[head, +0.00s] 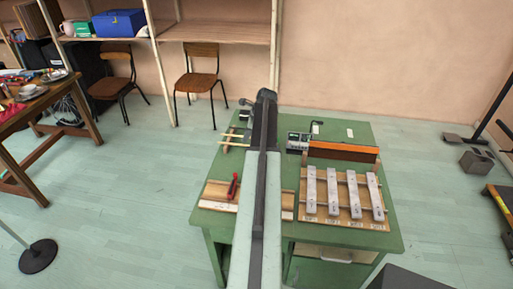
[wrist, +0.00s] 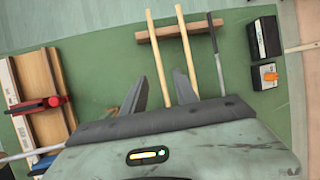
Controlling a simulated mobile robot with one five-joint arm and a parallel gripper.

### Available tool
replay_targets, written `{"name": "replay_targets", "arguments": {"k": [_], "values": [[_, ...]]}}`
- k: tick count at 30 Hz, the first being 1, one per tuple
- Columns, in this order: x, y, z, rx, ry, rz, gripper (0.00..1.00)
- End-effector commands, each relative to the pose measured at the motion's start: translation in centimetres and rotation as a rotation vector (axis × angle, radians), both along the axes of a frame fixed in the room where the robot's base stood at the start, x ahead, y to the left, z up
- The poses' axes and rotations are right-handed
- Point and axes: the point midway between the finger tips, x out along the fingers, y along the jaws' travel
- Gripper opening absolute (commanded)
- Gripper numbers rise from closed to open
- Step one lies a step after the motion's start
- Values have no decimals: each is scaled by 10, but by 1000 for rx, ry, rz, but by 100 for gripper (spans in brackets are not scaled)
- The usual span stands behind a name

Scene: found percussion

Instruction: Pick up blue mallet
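A small blue patch (wrist: 42,164) shows at the lower left of the wrist view, beside a thin grey rod (wrist: 22,154). My gripper's body hides part of both, and I cannot tell whether they are the blue mallet. My gripper (wrist: 160,78) is open over the green table, its two dark fingers apart. Two pale wooden sticks (wrist: 157,57) (wrist: 187,55) and a grey rod (wrist: 216,55) lie across a wooden bar (wrist: 200,30). The left stick runs between the fingers in the picture, with no visible grip on it. In the head view my arm hides the fingers.
The green table (head: 345,241) carries a metal-bar chime set (head: 342,196) at right and an orange-topped strip (head: 343,152) behind it. A red-handled tool (wrist: 40,105) lies on a wooden board (wrist: 38,72) at left. Two small black boxes (wrist: 263,37) (wrist: 264,76) stand at right.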

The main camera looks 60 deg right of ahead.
Motion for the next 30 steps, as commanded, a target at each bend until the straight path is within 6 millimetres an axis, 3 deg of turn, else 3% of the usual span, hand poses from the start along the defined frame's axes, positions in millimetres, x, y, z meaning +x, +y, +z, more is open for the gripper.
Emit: {"name": "replay_targets", "arguments": {"k": [6, 13, 21, 28, 29, 30], "values": [[10, -1, -25, -1, 2, 4, 35], [15, -1, -32, -2, 2, 5, 35], [35, -2, -72, -2, 2, 6, 35], [37, -2, -69, -2, 2, 5, 35], [36, -2, -69, -2, 2, 5, 32], [36, -2, -69, -2, 2, 5, 21]]}}
